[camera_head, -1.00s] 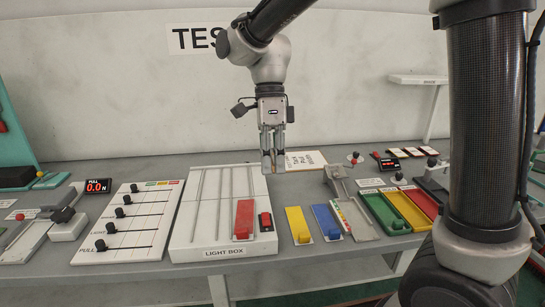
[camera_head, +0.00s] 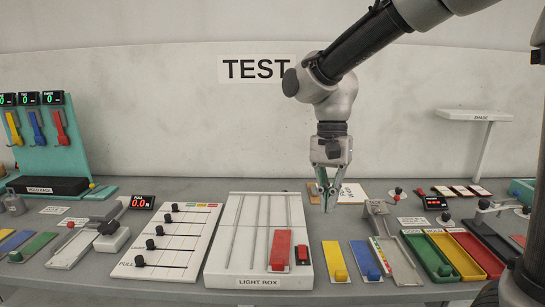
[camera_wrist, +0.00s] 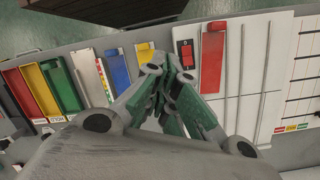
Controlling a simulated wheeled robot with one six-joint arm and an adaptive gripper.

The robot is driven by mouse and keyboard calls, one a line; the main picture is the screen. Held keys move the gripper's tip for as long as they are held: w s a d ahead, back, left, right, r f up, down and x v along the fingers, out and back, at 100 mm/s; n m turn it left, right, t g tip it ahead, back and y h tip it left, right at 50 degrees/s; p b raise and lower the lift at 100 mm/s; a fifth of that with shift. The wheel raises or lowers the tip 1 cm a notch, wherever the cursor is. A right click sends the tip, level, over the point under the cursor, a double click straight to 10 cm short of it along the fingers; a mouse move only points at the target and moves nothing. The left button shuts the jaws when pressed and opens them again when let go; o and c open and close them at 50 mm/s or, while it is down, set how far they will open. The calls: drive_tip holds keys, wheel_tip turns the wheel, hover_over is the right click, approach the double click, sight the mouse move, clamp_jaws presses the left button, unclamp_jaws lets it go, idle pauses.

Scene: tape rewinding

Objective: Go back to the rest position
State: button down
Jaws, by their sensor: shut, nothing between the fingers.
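My gripper (camera_head: 327,205) is shut and empty. In the head view it points down, above the back of the table, behind the yellow and blue blocks and in front of a white card. In the wrist view my gripper (camera_wrist: 178,78) shows its fingers together, beside the light box. The light box (camera_head: 232,262) is white, with long slots, a red slider block (camera_head: 280,249) and a small red switch (camera_head: 302,255) at its right side. Nothing is held.
The yellow strip (camera_head: 334,258) and blue strip (camera_head: 365,258) lie right of the light box. Coloured trays (camera_head: 455,255) stand farther right. A slider board (camera_head: 170,240) and a force readout (camera_head: 143,202) are at left. A hold rack (camera_head: 55,140) stands at the far left. A shade shelf (camera_head: 474,115) rises at right.

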drive_tip(key=s+d+r+n+t, duration=0.2)
drive_tip(key=s+d, duration=0.4)
drive_tip(key=d, duration=0.5)
drive_tip(key=s+d+r+n+t, duration=0.3)
drive_tip(key=s+d, duration=0.3)
drive_tip(key=d, duration=0.6)
drive_tip(key=shift+n+t, duration=0.3)
drive_tip(key=shift+t, duration=0.6)
drive_tip(key=shift+r, duration=0.1)
